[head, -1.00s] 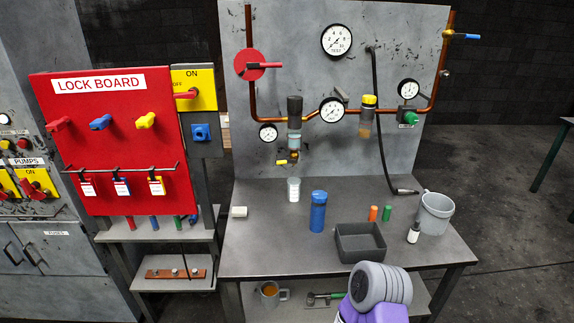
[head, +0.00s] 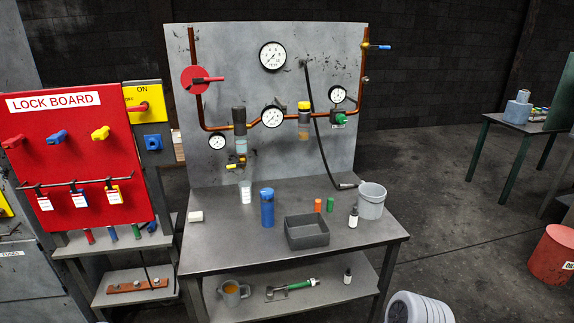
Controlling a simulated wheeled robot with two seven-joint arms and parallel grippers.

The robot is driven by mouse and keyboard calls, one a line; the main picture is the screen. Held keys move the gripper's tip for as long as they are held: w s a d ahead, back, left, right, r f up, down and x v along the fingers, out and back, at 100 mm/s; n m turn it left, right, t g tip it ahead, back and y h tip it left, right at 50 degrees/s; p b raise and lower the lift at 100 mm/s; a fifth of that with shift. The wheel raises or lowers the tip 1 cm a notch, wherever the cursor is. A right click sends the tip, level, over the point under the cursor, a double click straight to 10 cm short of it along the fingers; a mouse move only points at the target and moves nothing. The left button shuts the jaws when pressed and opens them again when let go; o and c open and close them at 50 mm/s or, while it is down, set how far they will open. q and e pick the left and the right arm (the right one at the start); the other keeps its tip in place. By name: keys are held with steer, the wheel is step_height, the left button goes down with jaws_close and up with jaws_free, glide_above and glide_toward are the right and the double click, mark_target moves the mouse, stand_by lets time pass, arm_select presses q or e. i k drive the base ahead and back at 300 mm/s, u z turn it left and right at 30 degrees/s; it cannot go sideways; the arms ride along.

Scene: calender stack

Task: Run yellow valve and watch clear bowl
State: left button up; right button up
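In the head view, a small yellow valve (head: 232,166) sits on the grey panel just below a clear bowl (head: 241,146). The bowl hangs under a dark cylindrical housing on the copper pipe and looks pale blue-green inside; its level is too small to read. A second bowl (head: 304,134), with a yellow cap and amber tint, hangs farther right on the same pipe. Neither of my grippers is in view. A grey ribbed part of my own arm shows at the bottom edge.
The bench (head: 220,235) in front of the panel carries a blue bottle (head: 267,208), a white-capped jar (head: 245,192), a grey tray (head: 307,232) and a grey bucket (head: 371,201). The red lock board (head: 80,160) stands left. Open floor lies right, before a red bin (head: 553,256).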

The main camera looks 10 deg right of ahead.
mark_target(242, 164)
steer(key=z, duration=1.05)
steer(key=i, duration=1)
steer(key=u, duration=0.8)
